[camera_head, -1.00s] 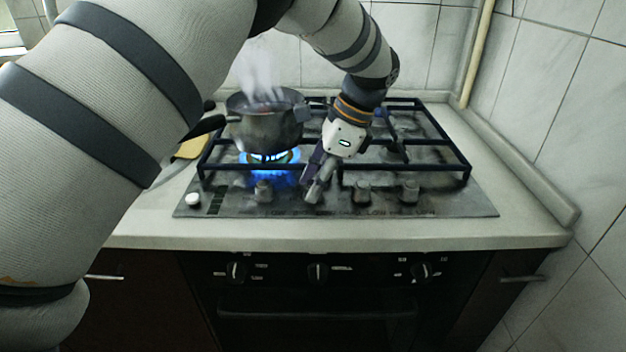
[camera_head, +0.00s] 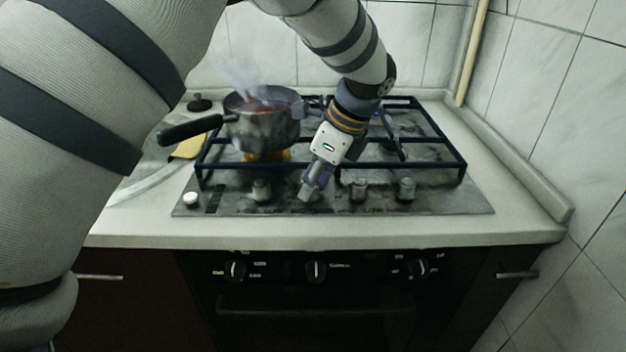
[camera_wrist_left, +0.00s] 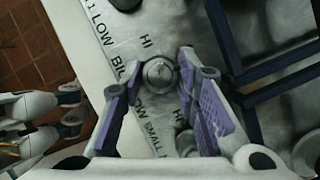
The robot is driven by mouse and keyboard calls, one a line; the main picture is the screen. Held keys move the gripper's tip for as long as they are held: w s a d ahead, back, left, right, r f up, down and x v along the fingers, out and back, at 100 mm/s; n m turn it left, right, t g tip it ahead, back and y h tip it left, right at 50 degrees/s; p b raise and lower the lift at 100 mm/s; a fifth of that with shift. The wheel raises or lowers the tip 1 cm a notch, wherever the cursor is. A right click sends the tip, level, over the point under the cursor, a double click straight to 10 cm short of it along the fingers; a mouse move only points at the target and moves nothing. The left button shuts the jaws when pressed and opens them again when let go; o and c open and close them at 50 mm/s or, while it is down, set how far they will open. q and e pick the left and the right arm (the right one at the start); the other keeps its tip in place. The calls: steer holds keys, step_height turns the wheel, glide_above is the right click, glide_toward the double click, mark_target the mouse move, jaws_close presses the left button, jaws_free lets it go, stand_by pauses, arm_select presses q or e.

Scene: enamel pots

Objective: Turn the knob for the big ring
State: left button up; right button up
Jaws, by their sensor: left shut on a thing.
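My left gripper (camera_head: 313,184) reaches down to the front row of knobs on the hob. It is shut on a round metal knob (camera_wrist_left: 159,75), second from the left in the head view and largely hidden there by the fingers. In the left wrist view its purple-padded fingers stand on both sides of the knob. The printed words LOW, BIG and HI show beside this knob.
Other knobs stand close on both sides: one to the left (camera_head: 261,190), two to the right (camera_head: 359,190) (camera_head: 406,189). A dark pan-support grate (camera_head: 420,168) rises behind them. The pot's black handle (camera_head: 190,130) points left. The front counter strip (camera_head: 330,230) is clear.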

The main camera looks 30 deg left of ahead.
arm_select(q)
steer(key=o, duration=1.1)
steer(key=shift+o, duration=0.2)
steer(key=v, duration=1.2)
